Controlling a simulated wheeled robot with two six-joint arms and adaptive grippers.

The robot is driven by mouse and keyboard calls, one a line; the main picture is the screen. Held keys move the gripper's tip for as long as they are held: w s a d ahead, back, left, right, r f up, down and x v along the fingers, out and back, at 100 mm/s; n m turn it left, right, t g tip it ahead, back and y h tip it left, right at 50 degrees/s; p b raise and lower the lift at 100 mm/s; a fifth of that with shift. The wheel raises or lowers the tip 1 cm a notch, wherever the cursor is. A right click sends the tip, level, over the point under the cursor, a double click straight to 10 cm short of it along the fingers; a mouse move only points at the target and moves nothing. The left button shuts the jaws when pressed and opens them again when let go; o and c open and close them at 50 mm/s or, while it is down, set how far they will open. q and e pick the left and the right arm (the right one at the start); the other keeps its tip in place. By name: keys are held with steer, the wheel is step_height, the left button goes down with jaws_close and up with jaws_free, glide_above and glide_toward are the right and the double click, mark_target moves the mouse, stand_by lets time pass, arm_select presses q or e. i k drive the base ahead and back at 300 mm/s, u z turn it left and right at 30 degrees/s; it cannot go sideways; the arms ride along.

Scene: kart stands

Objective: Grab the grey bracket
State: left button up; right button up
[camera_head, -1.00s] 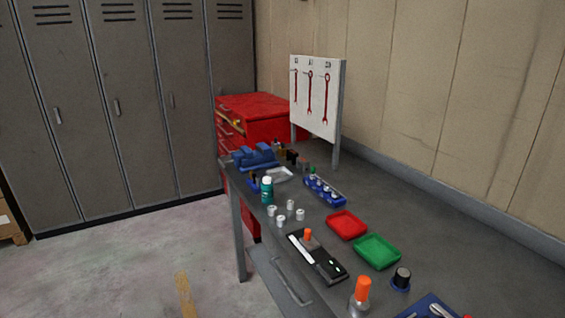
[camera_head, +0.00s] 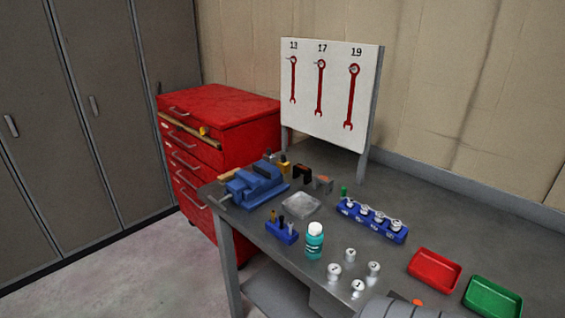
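A small grey bracket (camera_head: 323,183) appears to stand on the workbench behind the blue vise, at the right end of a short row of small parts. An orange-brown patch shows at it, and its exact shape is too small to tell. A black bracket-like part (camera_head: 302,173) and a yellow part (camera_head: 283,166) stand to its left. Neither of my grippers is in view. A grey rounded piece at the bottom edge looks like part of my arm.
The blue vise (camera_head: 255,187), clear tray (camera_head: 302,206), blue socket rail (camera_head: 372,222), teal bottle (camera_head: 314,241) and several small metal weights (camera_head: 350,256) stand nearby. The wrench board (camera_head: 331,95) rises behind. The red cabinet (camera_head: 215,130) is left.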

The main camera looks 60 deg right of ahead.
mark_target(319, 178)
steer(key=i, duration=1.3)
steer(key=z, duration=3.95)
